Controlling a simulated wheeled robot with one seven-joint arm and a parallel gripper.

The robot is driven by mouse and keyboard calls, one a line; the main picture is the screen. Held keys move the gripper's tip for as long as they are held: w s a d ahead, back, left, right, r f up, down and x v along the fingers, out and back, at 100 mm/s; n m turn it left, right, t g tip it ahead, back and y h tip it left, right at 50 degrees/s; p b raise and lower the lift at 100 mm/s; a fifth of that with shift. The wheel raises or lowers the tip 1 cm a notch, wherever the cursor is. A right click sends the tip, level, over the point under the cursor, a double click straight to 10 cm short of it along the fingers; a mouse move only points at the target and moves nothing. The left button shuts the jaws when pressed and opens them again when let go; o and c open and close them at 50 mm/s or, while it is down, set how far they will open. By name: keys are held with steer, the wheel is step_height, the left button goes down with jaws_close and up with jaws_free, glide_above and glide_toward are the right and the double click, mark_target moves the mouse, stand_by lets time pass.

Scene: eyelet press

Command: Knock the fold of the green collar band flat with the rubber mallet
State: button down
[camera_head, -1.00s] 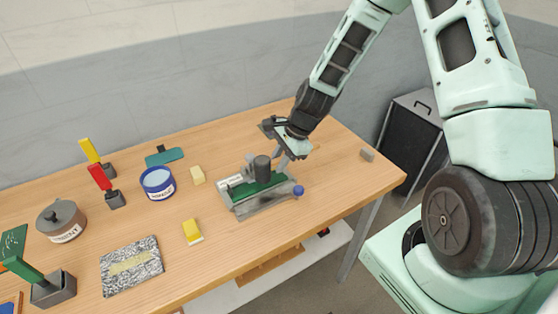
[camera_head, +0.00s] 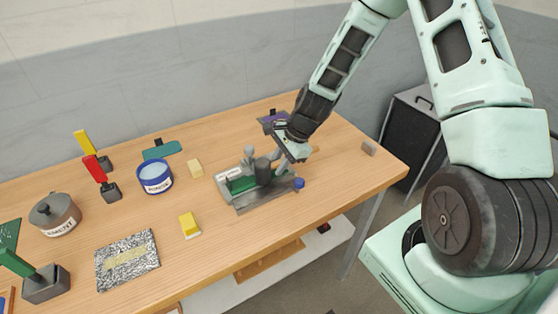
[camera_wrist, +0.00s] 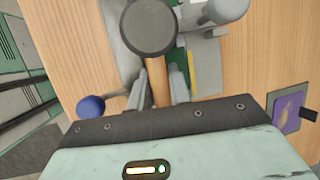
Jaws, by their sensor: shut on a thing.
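My gripper (camera_head: 284,156) is shut on the wooden handle (camera_wrist: 158,92) of the rubber mallet, seen between my fingers in the wrist view. The mallet's dark grey round head (camera_wrist: 150,26) is ahead of my fingers; it also shows in the head view (camera_head: 263,170), over the grey press fixture (camera_head: 250,204). A green strip (camera_head: 240,184), seemingly the collar band, lies along the fixture, partly hidden by the mallet head. It shows beside my right finger in the wrist view (camera_wrist: 178,62). I cannot tell whether the head touches it or how its fold lies.
A blue knob (camera_head: 299,183) is at the fixture's right end. A grey cylinder (camera_wrist: 220,8) rises close by the mallet. A purple card (camera_wrist: 289,110) is behind my gripper. A yellow block (camera_head: 189,224), blue tub (camera_head: 155,178) and speckled board (camera_head: 112,281) are to the left. The right table end is mostly clear.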

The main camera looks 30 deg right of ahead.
steer(key=shift+r+p, duration=3.35)
steer(key=shift+r, duration=0.25)
steer(key=shift+f, duration=0.1)
